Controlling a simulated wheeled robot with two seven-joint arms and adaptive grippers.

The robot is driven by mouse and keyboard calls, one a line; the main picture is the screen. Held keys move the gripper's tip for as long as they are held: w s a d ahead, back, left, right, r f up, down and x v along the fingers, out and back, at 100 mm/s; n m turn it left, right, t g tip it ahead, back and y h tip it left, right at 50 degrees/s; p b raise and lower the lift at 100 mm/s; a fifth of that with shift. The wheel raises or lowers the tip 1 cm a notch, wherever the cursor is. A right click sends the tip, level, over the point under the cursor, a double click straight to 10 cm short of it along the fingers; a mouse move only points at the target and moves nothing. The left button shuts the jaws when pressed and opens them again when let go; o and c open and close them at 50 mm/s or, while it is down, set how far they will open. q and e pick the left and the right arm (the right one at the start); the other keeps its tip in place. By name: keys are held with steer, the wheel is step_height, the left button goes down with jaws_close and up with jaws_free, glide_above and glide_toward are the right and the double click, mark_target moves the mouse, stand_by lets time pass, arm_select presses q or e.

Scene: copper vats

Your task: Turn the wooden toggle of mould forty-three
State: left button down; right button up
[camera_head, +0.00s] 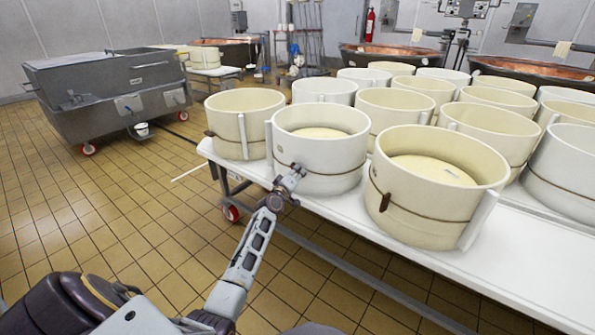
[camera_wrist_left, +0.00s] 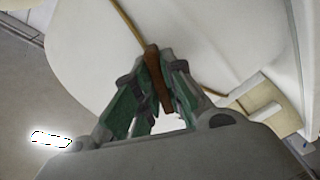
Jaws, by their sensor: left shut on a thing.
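A white round mould (camera_head: 319,148) stands at the front edge of the white table, between two cream moulds. A cord runs around it. My left gripper (camera_head: 291,176) is at the front of this mould, level with its cord. In the left wrist view, the brown wooden toggle (camera_wrist_left: 153,68) sits between the green-padded fingers of my left gripper (camera_wrist_left: 158,90), which are shut on it. The toggle stands roughly along the fingers, and the tan cord (camera_wrist_left: 127,22) meets it at its upper end. No number on the mould is readable. My right gripper is out of view.
Several more moulds crowd the white table (camera_head: 520,255). A cream mould (camera_head: 432,200) with its own toggle stands close on the right, another (camera_head: 240,130) on the left. A grey wheeled vat (camera_head: 105,95) stands at the left. Tiled floor in front is clear.

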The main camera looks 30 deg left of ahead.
arm_select(q)
steer(key=n, duration=0.3)
steer(key=shift+r+p, duration=0.15)
steer(key=shift+p, duration=0.25)
steer(key=shift+n+p, duration=0.35)
steer(key=shift+n, duration=1.25)
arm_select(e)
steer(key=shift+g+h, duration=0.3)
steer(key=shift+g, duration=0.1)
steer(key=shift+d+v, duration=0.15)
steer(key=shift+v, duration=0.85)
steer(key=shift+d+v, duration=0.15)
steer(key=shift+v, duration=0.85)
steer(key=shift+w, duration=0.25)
arm_select(q)
steer(key=c, duration=1.5)
jaws_free()
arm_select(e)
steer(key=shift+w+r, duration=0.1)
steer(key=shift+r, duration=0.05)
arm_select(q)
steer(key=s+d, duration=0.1)
steer(key=s, duration=1.1)
steer(key=shift+d, duration=0.25)
